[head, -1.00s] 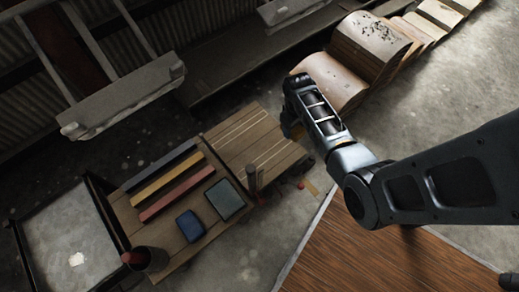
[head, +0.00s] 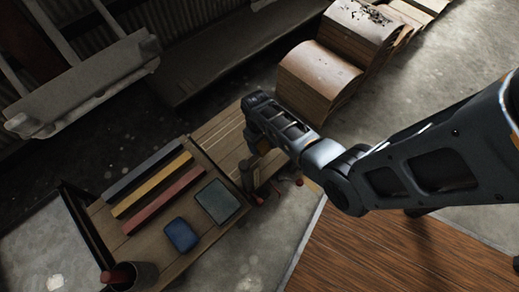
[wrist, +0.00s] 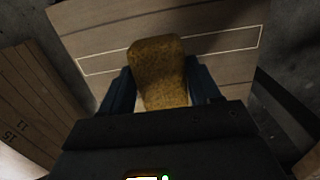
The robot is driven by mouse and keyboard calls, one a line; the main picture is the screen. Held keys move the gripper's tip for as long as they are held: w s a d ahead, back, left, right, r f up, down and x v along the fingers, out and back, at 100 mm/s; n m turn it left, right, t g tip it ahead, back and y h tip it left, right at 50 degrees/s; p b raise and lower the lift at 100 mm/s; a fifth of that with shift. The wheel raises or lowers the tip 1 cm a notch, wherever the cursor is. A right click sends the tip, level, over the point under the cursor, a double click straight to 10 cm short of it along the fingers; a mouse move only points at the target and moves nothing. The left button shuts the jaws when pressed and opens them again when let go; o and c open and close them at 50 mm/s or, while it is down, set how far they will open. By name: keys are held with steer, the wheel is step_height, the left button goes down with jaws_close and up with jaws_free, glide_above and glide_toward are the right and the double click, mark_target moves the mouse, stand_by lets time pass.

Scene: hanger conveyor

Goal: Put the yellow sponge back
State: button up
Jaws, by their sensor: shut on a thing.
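The yellow sponge (wrist: 158,70) is held between the two fingers of my gripper (wrist: 160,92) in the wrist view, its upper end sticking out past the fingertips. Beneath it lies a wooden board (wrist: 95,25) with a thin white rectangular outline, which the sponge partly covers in this view. I cannot tell how far above the board it is. In the head view my gripper (head: 257,165) hangs over the slatted board (head: 222,131), near the edge beside the tool table; the sponge is mostly hidden there.
The table (head: 118,233) holds dark, yellow and red strips (head: 165,200), a blue block (head: 181,235) and a grey-green pad (head: 217,202). A cup (head: 142,277) stands at its near corner. Curved wooden stacks (head: 318,75) stand behind. A brown wooden surface (head: 380,255) lies at right.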

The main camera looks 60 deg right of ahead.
mark_target(259, 148)
steer(key=shift+w+a+f+b, duration=0.1)
steer(key=shift+f+b, duration=1.15)
steer(key=shift+f, duration=0.75)
steer(key=shift+f, duration=0.15)
steer(key=o, duration=0.9)
steer(key=shift+o, duration=0.2)
steer(key=r+p, duration=0.2)
steer(key=r, duration=0.2)
steer(key=r+p, duration=0.2)
steer(key=r, duration=0.2)
steer(key=r+p, duration=0.2)
steer(key=r, duration=0.2)
steer(key=shift+w+r, duration=0.15)
steer(key=shift+w, duration=0.2)
